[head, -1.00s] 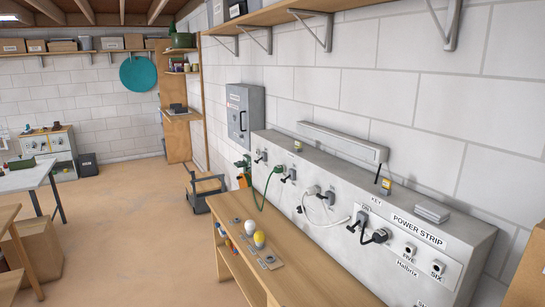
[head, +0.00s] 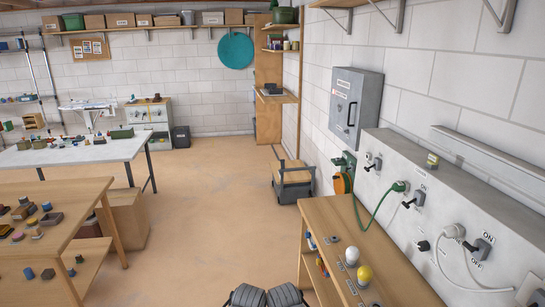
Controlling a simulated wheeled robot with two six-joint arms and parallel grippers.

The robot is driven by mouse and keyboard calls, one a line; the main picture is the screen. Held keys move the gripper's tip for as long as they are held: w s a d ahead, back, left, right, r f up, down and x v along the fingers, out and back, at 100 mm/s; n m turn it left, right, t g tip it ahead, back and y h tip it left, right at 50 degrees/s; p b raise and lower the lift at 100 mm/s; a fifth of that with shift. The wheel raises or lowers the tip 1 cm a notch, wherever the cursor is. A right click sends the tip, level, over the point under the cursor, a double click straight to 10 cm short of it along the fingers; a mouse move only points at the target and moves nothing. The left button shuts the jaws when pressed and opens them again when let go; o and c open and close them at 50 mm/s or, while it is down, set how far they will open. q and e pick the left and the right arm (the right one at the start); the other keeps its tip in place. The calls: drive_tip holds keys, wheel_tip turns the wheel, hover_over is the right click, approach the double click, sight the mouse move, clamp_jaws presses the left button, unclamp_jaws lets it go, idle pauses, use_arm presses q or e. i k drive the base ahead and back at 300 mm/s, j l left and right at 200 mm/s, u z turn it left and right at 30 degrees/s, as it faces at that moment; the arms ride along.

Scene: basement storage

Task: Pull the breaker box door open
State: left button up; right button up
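The breaker box (head: 355,103) is a grey metal cabinet on the white block wall, right of centre in the head view. Its door looks closed, with a dark vertical handle (head: 351,113) on the right part of its front and labels on its upper left.
A wooden bench (head: 345,235) with bulbs stands below the box, beside a grey panel (head: 453,200) with plugs and cables. A low cart (head: 292,178) stands left of the box. Worktables are at left. Open floor (head: 215,215) lies in the middle.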

sight(356, 97)
drive_tip(key=i+u, duration=0.15)
drive_tip(key=i, duration=1.45)
drive_tip(key=i+j+z, duration=0.1)
drive_tip(key=i+z, duration=0.3)
drive_tip(key=i+j+z, duration=0.6)
drive_tip(key=i+z, duration=0.15)
drive_tip(key=i, duration=0.1)
